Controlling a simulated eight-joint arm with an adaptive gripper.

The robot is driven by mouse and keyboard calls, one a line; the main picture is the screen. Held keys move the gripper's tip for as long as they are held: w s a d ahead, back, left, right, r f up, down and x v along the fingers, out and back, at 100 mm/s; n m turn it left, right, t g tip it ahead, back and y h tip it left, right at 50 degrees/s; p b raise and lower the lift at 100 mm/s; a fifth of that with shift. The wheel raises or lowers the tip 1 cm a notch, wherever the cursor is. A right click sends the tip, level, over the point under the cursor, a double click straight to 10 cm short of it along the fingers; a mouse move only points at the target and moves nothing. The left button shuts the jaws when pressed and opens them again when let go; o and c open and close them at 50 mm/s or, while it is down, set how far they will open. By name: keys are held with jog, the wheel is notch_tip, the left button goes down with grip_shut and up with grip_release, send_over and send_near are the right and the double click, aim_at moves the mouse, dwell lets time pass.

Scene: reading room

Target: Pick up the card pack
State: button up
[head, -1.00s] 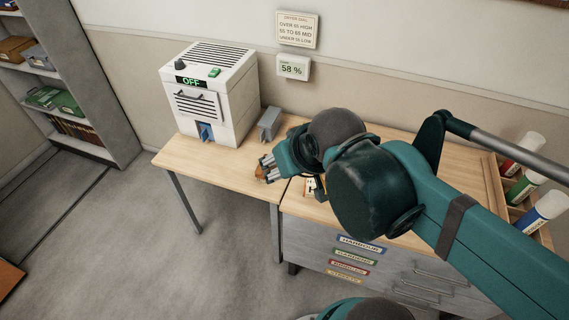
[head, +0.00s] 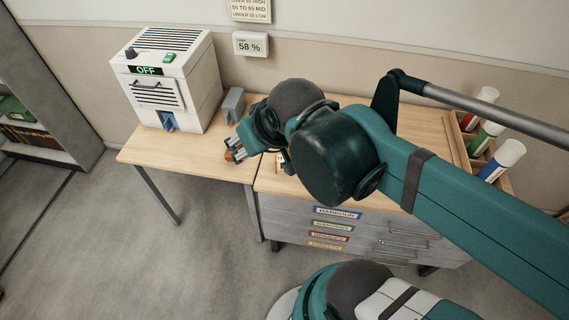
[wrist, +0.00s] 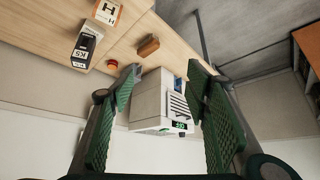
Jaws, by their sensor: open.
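Two boxes could be the card pack, and I cannot tell which is it: a white box marked H (wrist: 107,12) with an orange edge, and a black-and-white box (wrist: 86,46) beside it. Both are on the wooden desk at the upper left in the wrist view. In the head view a bit of the H box (head: 280,162) shows beside my arm; the other is hidden. My gripper (wrist: 163,74) is open and empty, its fingers apart above the desk. In the head view my gripper (head: 236,150) is near the desk's front edge, left of the H box.
A brown block (wrist: 148,46) and a small red-orange round thing (wrist: 112,65) are on the desk. A white machine reading OFF (head: 165,85) stands at the left, with a grey block (head: 233,103) beside it. A rack of coloured tubes (head: 468,130) is at the right.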

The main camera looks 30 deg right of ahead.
dwell(0.3)
jog(key=c, duration=0.3)
jog(key=shift+w, duration=0.1)
jog(key=n+g+h+b, duration=0.1)
jog(key=n+g+h, duration=0.3)
jog(key=n+g, duration=0.6)
send_over(282, 157)
jog(key=w+a, duration=0.1)
jog(key=a, duration=0.1)
jog(key=shift+n+t, duration=0.4)
jog(key=shift+n, duration=0.1)
notch_tip(282, 157, down, 22)
jog(key=shift+r, duration=0.25)
jog(key=shift+d+f+g, duration=0.3)
jog(key=shift+f, duration=0.25)
